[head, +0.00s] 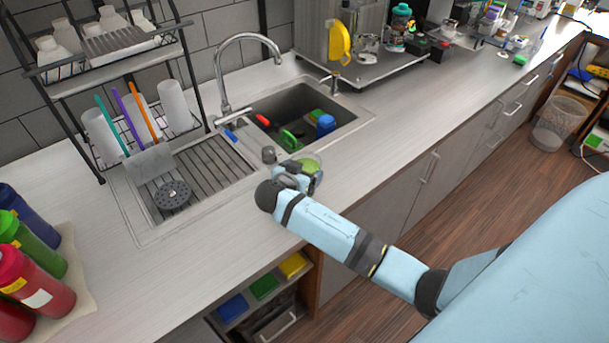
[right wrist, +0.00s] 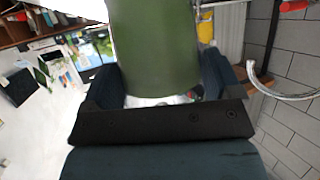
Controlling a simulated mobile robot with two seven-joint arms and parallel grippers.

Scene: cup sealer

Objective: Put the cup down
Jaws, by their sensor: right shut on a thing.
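My right gripper (head: 300,177) is at the front edge of the sink, just right of the drainboard. It is shut on a green cup (head: 312,166), which shows mostly from above, partly behind the gripper. In the right wrist view the green cup (right wrist: 155,45) fills the space between the dark fingers of the gripper (right wrist: 162,88). I cannot tell whether the cup's base touches the counter (head: 225,240). My left gripper is not in view.
The sink basin (head: 345,105) holds a blue cup, a green item and a red item. The drainboard (head: 205,175) carries a round strainer. A dish rack (head: 100,65) stands at the back left, and several bottles (head: 30,265) stand at the left. Counter in front of the drainboard is clear.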

